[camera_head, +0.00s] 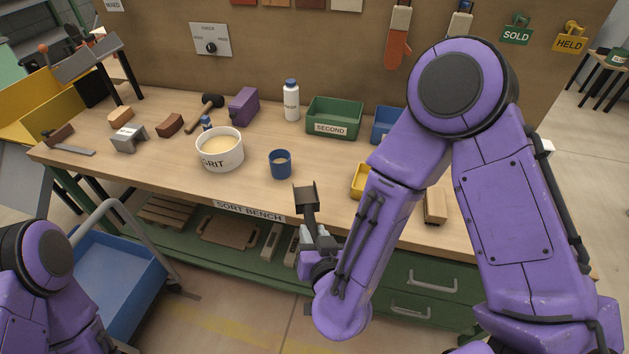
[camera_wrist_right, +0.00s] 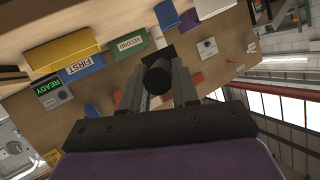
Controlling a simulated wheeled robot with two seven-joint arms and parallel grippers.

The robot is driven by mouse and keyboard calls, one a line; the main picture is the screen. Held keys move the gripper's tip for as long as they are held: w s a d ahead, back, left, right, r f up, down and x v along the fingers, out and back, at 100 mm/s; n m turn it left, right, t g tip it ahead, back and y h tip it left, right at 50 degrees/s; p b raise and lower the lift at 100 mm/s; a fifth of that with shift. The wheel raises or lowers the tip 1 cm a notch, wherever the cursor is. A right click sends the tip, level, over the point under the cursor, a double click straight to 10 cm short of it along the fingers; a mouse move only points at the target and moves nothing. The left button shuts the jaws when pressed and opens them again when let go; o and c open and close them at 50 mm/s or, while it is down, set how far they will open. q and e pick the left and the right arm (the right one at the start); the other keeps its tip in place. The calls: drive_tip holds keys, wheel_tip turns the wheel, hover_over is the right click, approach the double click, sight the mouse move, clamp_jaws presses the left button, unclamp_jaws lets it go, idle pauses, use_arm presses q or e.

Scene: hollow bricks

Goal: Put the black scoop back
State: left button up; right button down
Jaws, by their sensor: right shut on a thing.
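The black scoop (camera_head: 305,197) is held in my right gripper (camera_head: 318,240), in front of the bench's front edge, with its square head up. In the right wrist view the black end of the scoop (camera_wrist_right: 158,76) sits between the two fingers of my right gripper (camera_wrist_right: 157,90), which is shut on it. The white GRIT tub (camera_head: 229,160) stands on the bench, filled with pale grit.
The wooden bench (camera_head: 250,185) also carries a green SECOND bin (camera_head: 334,119), a white bottle (camera_head: 291,101), a purple block (camera_head: 243,106), a mallet and several brown bricks. A yellow bin (camera_head: 360,181) is partly behind my right arm. A blue cart (camera_head: 120,270) stands at lower left.

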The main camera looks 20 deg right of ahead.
drive_tip(key=f+b, duration=0.1)
drive_tip(key=b, duration=0.1)
drive_tip(key=d+b, duration=0.1)
drive_tip(key=shift+w+f+b, duration=0.3)
drive_tip(key=shift+f+b, duration=0.05)
drive_tip(key=w+d+f+b, duration=0.3)
drive_tip(key=w+d+b, duration=0.1)
drive_tip(key=w+b, duration=0.25)
hover_over(328, 222)
drive_tip(key=s, duration=0.2)
wheel_tip(328, 222, down, 5)
drive_tip(key=f, duration=0.2)
drive_tip(key=shift+a+f+p, duration=0.3)
drive_tip(key=shift+a+f, duration=0.05)
drive_tip(key=shift+f, duration=0.25)
drive_tip(key=c, duration=0.8)
unclamp_jaws()
drive_tip(key=shift+f, duration=0.1)
drive_tip(key=shift+c, duration=0.2)
